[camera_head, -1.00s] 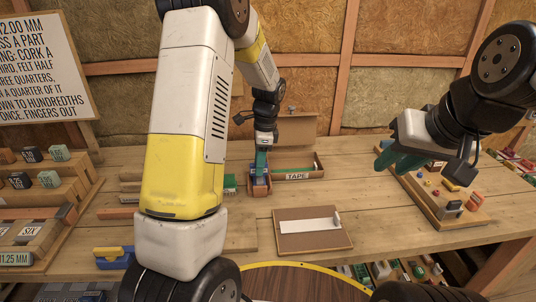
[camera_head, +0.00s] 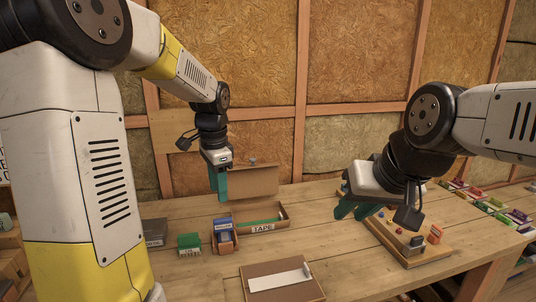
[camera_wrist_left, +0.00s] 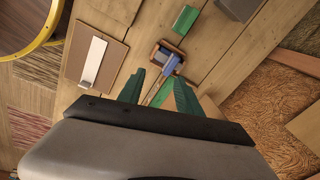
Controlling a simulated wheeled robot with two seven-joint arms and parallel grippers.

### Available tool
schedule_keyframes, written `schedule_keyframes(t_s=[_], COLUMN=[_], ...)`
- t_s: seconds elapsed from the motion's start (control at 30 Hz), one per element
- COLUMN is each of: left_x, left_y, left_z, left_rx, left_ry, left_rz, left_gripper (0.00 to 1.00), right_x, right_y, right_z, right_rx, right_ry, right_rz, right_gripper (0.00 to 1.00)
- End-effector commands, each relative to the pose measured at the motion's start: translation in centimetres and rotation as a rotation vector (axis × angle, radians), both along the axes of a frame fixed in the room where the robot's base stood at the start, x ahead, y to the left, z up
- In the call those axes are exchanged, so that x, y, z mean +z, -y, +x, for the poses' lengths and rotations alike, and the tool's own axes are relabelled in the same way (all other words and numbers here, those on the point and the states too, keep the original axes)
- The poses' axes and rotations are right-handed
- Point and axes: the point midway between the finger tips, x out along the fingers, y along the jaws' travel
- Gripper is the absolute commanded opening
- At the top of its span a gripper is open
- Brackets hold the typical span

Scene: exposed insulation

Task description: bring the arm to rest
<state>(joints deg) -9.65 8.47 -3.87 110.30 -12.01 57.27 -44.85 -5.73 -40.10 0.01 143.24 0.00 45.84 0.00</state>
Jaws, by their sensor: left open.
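My left gripper (camera_head: 218,184) hangs above the bench in the head view, fingers pointing down, above the small wooden holder with a blue block (camera_head: 223,232). In the left wrist view its two green fingers (camera_wrist_left: 158,92) are apart with nothing held between them. The holder and blue block (camera_wrist_left: 170,62) lie beyond the fingertips. My right gripper (camera_head: 356,210) is at the right, tilted down over the left end of a wooden board with small parts (camera_head: 408,250). Its green fingers show, but their gap is unclear.
An open box labelled TAPE (camera_head: 262,228), lid raised, stands right of the holder. A green block (camera_head: 189,243) is to its left. A brown board with a white strip (camera_head: 282,282) lies in front. Coloured items (camera_head: 490,203) line the right side.

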Motion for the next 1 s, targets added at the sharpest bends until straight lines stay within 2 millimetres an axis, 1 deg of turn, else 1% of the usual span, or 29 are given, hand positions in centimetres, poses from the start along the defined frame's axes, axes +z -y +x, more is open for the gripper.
schedule_keyframes(t_s=[0.03,0.1,0.2,0.3,0.4,0.5,0.6,0.7,0.8,1.0], left_x=[1.5,2.9,4.6,5.9,6.7,7.0,7.0,6.9,6.8,6.7], left_y=[-0.1,-0.1,0.0,0.2,0.4,0.6,0.9,1.1,1.2,1.2], left_z=[-1.6,-3.6,-6.5,-9.5,-12.4,-15.0,-17.1,-18.4,-19.0,-19.3], left_rx=[0.064,0.157,0.292,0.421,0.548,0.667,0.761,0.828,0.864,0.877], left_ry=[0.036,0.079,0.135,0.188,0.235,0.273,0.303,0.321,0.328,0.331], left_rz=[-0.03,-0.073,-0.139,-0.209,-0.283,-0.355,-0.417,-0.462,-0.486,-0.494], left_gripper=[0.41,0.41,0.41,0.41,0.41,0.41,0.41,0.41,0.41,0.41], right_x=[0.0,0.0,0.0,0.0,0.0,0.0,0.0,0.0,0.0,0.0], right_y=[0.0,0.0,0.0,0.0,0.0,0.0,0.0,0.0,0.0,0.0], right_z=[0.0,0.0,0.0,0.0,0.0,0.0,0.0,0.0,0.0,0.0], right_rx=[0.0,0.0,0.0,0.0,0.0,0.0,0.0,0.0,0.0,0.0], right_ry=[0.0,0.0,0.0,0.0,0.0,0.0,0.0,0.0,0.0,0.0], right_rz=[0.0,0.0,0.0,0.0,0.0,0.0,0.0,0.0,0.0,0.0], right_gripper=[0.28,0.28,0.28,0.28,0.28,0.28,0.28,0.28,0.28,0.28])
